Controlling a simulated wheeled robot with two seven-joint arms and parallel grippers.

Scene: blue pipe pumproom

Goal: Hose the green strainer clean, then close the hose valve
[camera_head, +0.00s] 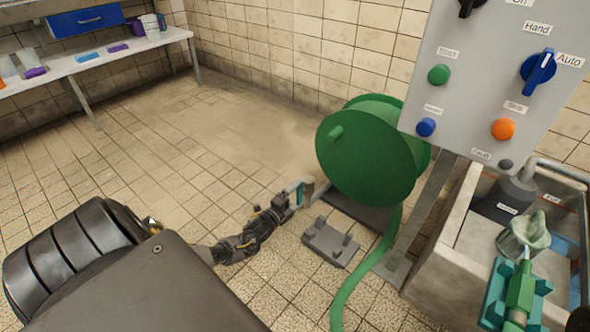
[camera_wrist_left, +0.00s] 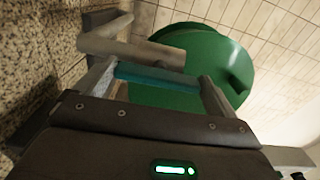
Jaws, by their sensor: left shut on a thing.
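My left gripper (camera_head: 296,194) reaches down beside the hose reel and is shut on the teal valve handle (camera_head: 300,192). In the left wrist view the teal handle (camera_wrist_left: 155,77) lies between the fingertips (camera_wrist_left: 158,82), beside a grey pipe (camera_wrist_left: 130,48). The pale green strainer (camera_head: 524,234) sits at the basin on the right. The green hose nozzle (camera_head: 520,292) rests on a teal holder (camera_head: 494,296) and points at the strainer. I cannot tell whether water flows. My right gripper is not clearly seen.
The green hose reel (camera_head: 365,150) stands behind my left gripper, its hose (camera_head: 362,272) running over the floor. A grey control panel (camera_head: 480,80) stands above the basin (camera_head: 438,262). A grey bracketed plate (camera_head: 330,242) lies near the gripper. Open tiled floor is at left.

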